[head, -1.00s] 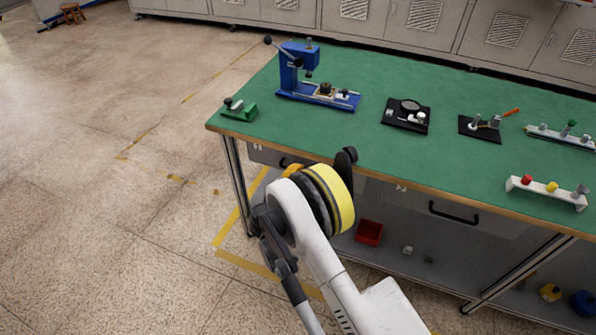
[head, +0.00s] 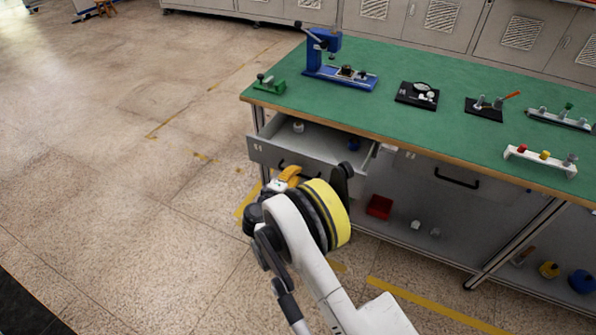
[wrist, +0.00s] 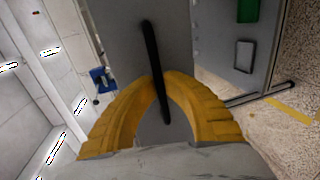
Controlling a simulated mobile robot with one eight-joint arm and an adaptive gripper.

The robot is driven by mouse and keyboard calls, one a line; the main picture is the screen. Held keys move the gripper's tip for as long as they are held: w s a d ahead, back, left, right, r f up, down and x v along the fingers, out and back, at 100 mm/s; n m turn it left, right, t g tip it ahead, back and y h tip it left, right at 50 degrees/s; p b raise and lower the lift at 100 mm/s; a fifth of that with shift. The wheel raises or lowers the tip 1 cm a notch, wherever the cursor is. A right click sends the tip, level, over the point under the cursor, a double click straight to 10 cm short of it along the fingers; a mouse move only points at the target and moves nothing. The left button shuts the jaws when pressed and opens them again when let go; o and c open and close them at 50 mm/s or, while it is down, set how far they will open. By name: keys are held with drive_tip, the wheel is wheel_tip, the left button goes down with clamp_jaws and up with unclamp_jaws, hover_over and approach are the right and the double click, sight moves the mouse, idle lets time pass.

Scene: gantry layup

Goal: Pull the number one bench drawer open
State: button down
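The left bench drawer (head: 262,152) is pulled out from under the green-topped bench (head: 440,128), and its inside shows. Its grey front carries a small pale label at the left, too small to read surely. Its black bar handle (head: 281,163) is partly hidden by my arm in the head view. My gripper (head: 287,179) is at this handle, its yellow fingers partly hidden by my wrist. In the wrist view the fingers (wrist: 161,77) close in on both sides of the black handle (wrist: 149,45), with the grey drawer front (wrist: 122,30) behind it.
A small pale item (head: 299,127) and a blue item (head: 353,145) lie in the drawer. A second drawer (head: 457,178) to the right is shut. A red bin (head: 379,207) stands on the lower shelf. Open floor (head: 130,190) lies left of the bench.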

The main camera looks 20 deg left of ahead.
drive_tip(key=shift+f+v, duration=0.2)
drive_tip(key=shift+v, duration=0.85)
drive_tip(key=shift+f+v, duration=0.25)
drive_tip(key=shift+v, duration=0.8)
drive_tip(key=shift+s, duration=0.1)
drive_tip(key=c, duration=1.5)
unclamp_jaws()
drive_tip(key=v, duration=1.2)
drive_tip(key=shift+a, duration=0.1)
